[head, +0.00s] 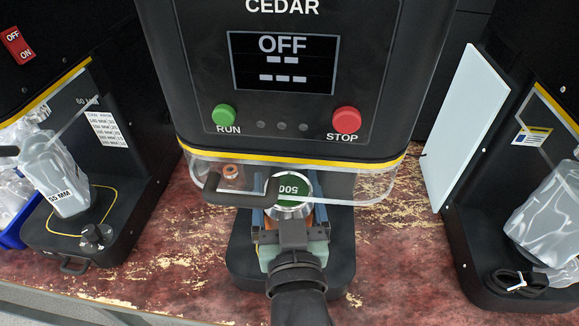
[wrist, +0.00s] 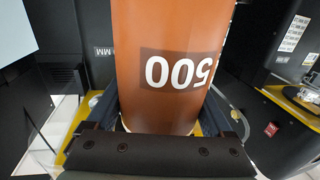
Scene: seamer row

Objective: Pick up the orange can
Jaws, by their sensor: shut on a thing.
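The orange can (wrist: 172,60) fills the middle of the wrist view, with a dark "500" label on its side. In the head view I see its green top (head: 291,189), also marked 500, with a pale rim. My gripper (head: 289,208) is shut on the can, with one blue-grey finger on each side of it. The can is at the front of the middle machine, by its clear guard (head: 345,188). Most of the can's body is hidden in the head view by my gripper and wrist. I cannot tell whether its bottom touches the machine base.
The CEDAR machine (head: 200,90) reads OFF above the can. Its dark guard handle (head: 228,197) is close to the can's left side. Machines with bagged heads stand left and right.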

